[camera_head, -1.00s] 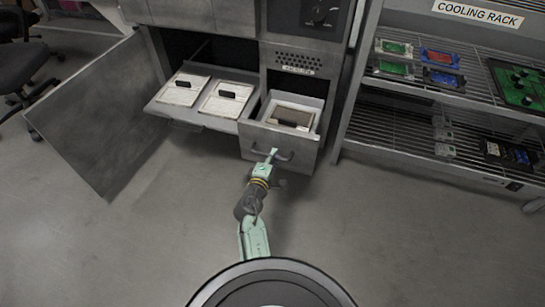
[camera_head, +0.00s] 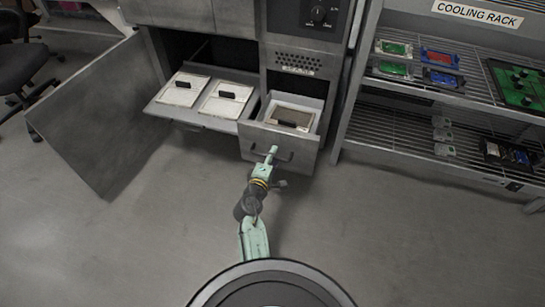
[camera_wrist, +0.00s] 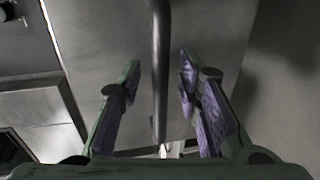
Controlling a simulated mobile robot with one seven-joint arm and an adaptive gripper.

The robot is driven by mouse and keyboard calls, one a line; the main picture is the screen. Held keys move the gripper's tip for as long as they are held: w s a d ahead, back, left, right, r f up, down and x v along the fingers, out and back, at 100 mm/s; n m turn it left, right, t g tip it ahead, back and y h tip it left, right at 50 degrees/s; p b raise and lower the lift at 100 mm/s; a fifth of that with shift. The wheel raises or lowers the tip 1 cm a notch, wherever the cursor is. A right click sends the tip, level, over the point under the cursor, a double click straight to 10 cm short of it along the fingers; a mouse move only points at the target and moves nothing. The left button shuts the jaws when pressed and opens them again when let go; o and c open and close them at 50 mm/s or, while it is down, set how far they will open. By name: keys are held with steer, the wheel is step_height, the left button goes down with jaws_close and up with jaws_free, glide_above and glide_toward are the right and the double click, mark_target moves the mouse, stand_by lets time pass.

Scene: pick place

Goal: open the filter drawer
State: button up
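The filter drawer (camera_head: 302,143) is pulled out from the cabinet, below the vented panel. A framed filter with a dark handle (camera_head: 289,122) lies inside it. My gripper (camera_head: 271,153) is at the drawer's front, at its bar handle (camera_head: 286,156). In the wrist view, the two fingers of my gripper (camera_wrist: 160,78) are spread apart. The dark handle bar (camera_wrist: 160,50) runs between them, with a visible gap on each side. The grey drawer front (camera_wrist: 215,25) lies behind the bar.
To the left, a wide tray (camera_head: 196,118) with two white framed panels is out, beside an open cabinet door (camera_head: 95,120). The cooling rack (camera_head: 450,90), holding boards, stands at right.

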steer(key=v, duration=0.7)
steer(key=shift+s, duration=0.25)
steer(key=shift+a, duration=0.1)
